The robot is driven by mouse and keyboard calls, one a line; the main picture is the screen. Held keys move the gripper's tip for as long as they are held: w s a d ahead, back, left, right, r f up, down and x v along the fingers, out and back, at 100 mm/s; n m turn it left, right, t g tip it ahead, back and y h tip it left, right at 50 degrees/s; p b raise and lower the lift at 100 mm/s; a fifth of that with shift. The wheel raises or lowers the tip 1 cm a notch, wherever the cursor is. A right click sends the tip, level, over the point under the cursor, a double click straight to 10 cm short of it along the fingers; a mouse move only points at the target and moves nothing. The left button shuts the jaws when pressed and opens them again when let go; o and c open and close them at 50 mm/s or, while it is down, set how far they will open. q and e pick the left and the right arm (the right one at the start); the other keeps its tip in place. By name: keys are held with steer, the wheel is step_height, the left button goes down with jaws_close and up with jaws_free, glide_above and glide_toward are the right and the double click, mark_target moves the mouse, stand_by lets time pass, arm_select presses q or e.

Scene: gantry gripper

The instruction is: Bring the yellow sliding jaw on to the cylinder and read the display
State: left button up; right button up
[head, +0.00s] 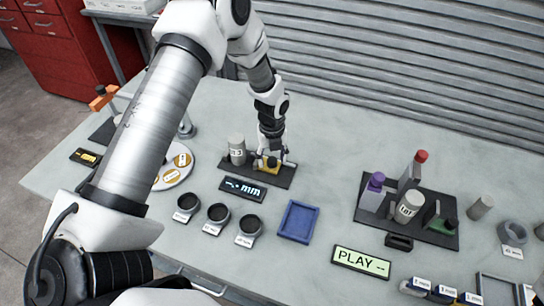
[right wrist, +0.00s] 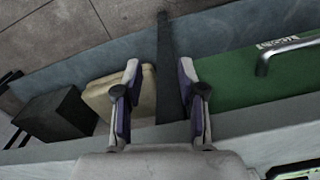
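The yellow sliding jaw (head: 267,169) sits on a dark base plate (head: 282,181) in the middle of the table in the head view. A grey cylinder (head: 237,147) with a white label stands upright on the left part of that plate, left of the jaw. My left gripper (head: 271,164) is down at the jaw, pointing downward, and covers part of it. Whether its fingers are closed on the jaw is too small to tell. The display (head: 243,189) in front shows blue marks and "mm"; I cannot make out a number. My right gripper (right wrist: 160,100) is open and empty in the right wrist view.
A dark rack (head: 435,238) with bottles stands right. A round white plate (head: 174,178) lies left. A green surface (right wrist: 250,85) shows beside my right gripper.

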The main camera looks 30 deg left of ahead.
arm_select(q)
jaws_close()
steer(key=shift+s+a+p, duration=0.15)
steer(key=shift+s+a, duration=0.1)
steer(key=shift+a, duration=0.7)
steer(key=shift+s+a+p, duration=0.15)
steer(key=shift+s+a, duration=0.1)
steer(key=shift+a, duration=0.65)
steer(key=shift+c, duration=1.4)
jaws_free()
steer(key=o, duration=0.4)
steer(key=shift+c, duration=0.2)
step_height(320, 180, up, 12)
steer(key=shift+w, duration=0.1)
